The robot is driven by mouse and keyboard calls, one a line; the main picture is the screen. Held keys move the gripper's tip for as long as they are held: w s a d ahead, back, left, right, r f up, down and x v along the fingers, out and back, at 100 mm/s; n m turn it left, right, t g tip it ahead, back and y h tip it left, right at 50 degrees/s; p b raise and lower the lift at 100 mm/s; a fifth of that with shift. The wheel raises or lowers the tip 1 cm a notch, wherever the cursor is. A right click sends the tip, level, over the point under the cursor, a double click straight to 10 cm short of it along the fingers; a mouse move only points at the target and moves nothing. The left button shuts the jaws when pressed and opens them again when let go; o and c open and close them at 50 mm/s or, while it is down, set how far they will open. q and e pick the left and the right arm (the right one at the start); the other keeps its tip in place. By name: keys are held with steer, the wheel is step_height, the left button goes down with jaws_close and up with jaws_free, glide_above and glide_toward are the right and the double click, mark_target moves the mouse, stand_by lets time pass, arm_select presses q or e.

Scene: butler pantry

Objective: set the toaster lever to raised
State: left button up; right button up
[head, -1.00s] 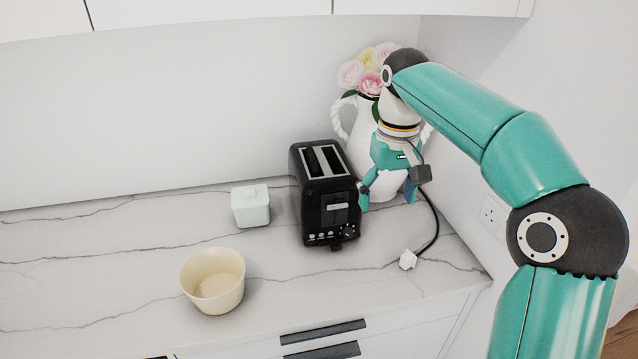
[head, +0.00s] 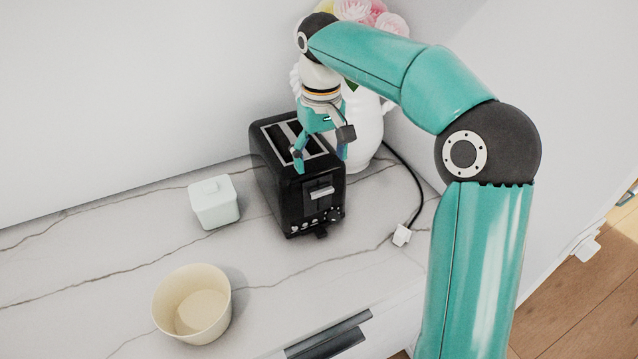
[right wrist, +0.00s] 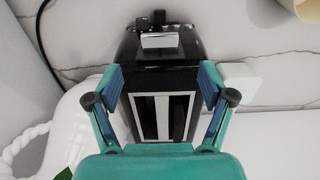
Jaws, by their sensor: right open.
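The black toaster (head: 283,190) stands on the marble counter, with two slots in its silver-framed top. Its silver lever (head: 321,193) is on the front face, above a row of buttons and a knob; its exact height setting is hard to tell. The right wrist view shows the lever (right wrist: 158,41) beyond the toaster's top. My right gripper (head: 320,161) points down over the toaster's top, behind the lever. Its fingers are open and empty, spread to either side of the toaster top in the right wrist view (right wrist: 160,86). My left gripper is not in view.
A white vase (head: 367,137) with flowers stands close behind the toaster on the right. A pale lidded box (head: 214,203) is left of it, and a cream bowl (head: 192,305) is nearer the front. A cord with a plug (head: 402,235) lies right. Counter in front is clear.

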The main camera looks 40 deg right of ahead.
mark_target(321, 189)
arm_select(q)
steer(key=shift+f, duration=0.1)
arm_select(e)
step_height(321, 189, down, 7)
steer(key=shift+f, duration=0.1)
jaws_close()
stand_by(0.5)
